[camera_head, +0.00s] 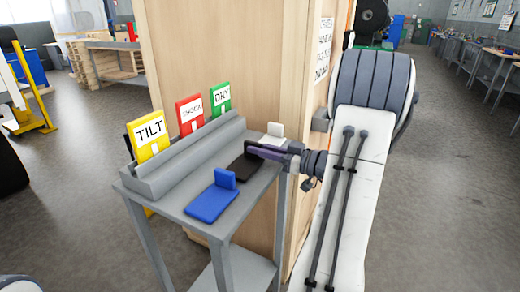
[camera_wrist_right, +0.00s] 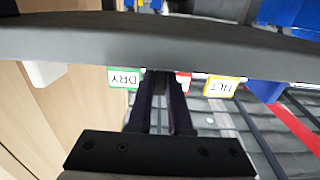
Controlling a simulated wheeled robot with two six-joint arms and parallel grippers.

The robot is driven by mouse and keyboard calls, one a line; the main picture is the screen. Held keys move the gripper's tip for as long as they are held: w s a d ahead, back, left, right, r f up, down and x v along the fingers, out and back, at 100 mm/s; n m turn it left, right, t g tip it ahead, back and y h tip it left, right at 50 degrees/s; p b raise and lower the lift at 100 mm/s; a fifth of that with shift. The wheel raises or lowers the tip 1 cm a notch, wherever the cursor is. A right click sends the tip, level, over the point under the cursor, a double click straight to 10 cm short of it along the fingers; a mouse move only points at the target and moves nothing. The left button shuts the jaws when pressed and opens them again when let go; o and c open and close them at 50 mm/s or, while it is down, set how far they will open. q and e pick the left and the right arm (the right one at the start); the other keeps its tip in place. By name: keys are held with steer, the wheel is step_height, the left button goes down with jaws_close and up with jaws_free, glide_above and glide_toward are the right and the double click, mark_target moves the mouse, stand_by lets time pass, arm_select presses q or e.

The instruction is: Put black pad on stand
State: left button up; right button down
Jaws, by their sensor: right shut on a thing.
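The black pad (camera_head: 243,168) lies on the grey table (camera_head: 180,212), between the blue pad and the white pad. It has an upright tab at its back right. My right gripper (camera_head: 252,149) reaches in from the right and is shut on this tab. In the right wrist view the gripper's fingers (camera_wrist_right: 160,80) close together on a dark piece between them. The grey ledge (camera_head: 192,152) along the table's left side has yellow TILT, red and green DRY cards. I cannot tell which part is the stand. My left gripper is not in view.
The blue pad (camera_head: 212,200) lies in front of the black pad, and the white pad (camera_head: 275,130) behind it. A wooden panel (camera_head: 215,60) rises behind the table. Bare floor (camera_head: 90,220) lies to the left.

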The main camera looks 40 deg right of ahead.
steer(key=shift+f, duration=0.15)
steer(key=c, duration=1.2)
jaws_free()
steer(key=shift+c, duration=0.2)
steer(key=o, duration=0.4)
steer(key=shift+r, duration=0.3)
steer(key=b+v, duration=0.1)
steer(key=v, duration=1.1)
steer(key=shift+f, duration=0.2)
